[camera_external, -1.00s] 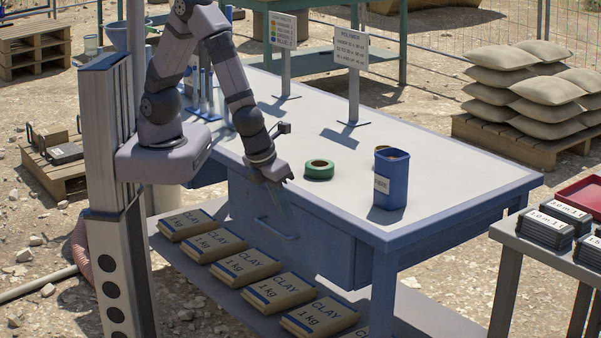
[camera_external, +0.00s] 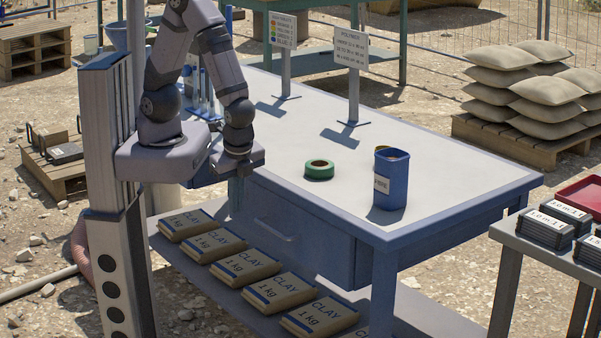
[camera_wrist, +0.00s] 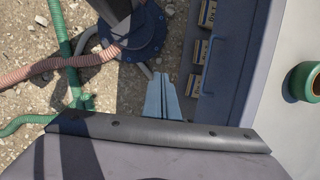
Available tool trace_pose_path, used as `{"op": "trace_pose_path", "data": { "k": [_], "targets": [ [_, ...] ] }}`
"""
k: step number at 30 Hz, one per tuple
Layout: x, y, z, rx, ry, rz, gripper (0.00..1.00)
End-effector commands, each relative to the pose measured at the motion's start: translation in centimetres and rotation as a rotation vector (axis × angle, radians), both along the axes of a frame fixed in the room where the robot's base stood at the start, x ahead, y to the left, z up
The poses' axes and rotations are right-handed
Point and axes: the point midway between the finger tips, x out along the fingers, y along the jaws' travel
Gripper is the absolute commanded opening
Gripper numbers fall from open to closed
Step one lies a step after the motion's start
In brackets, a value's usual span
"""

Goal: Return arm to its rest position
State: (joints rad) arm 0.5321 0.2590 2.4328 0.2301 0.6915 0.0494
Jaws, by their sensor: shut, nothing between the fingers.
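My arm is folded close to its column at the left end of the table (camera_external: 450,178). My gripper (camera_external: 236,200) points down beside the table's front edge, above the shelf with the clay bags. In the wrist view my gripper (camera_wrist: 162,98) shows as two pale blue fingers close together, shut and empty. Nothing is held.
A green tape roll (camera_external: 319,170) and a blue container (camera_external: 390,180) stand on the table. Several clay bags (camera_external: 245,267) lie on the shelf below. Two signs (camera_external: 351,57) stand at the back. Hoses (camera_wrist: 75,62) lie on the ground near my base.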

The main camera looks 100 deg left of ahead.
Motion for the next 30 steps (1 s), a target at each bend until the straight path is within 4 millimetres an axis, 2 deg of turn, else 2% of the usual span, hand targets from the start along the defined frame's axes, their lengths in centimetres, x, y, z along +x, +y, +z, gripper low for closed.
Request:
{"op": "trace_pose_path", "data": {
  "k": [1, 5, 12, 15, 21, 30],
  "targets": [
    [-0.8, 0.4, 1.5, -0.021, -0.004, 0.129, 0.00],
    [-1.8, 1.3, 4.4, -0.091, -0.019, 0.386, 0.00],
    [0.4, 5.1, 9.9, -0.175, -0.152, 0.657, 0.00],
    [1.2, 6.5, 11.2, -0.186, -0.194, 0.721, 0.00],
    [1.4, 7.8, 11.8, -0.185, -0.210, 0.776, 0.00],
    [1.5, 7.8, 11.7, -0.183, -0.210, 0.777, 0.00]
  ]
}}
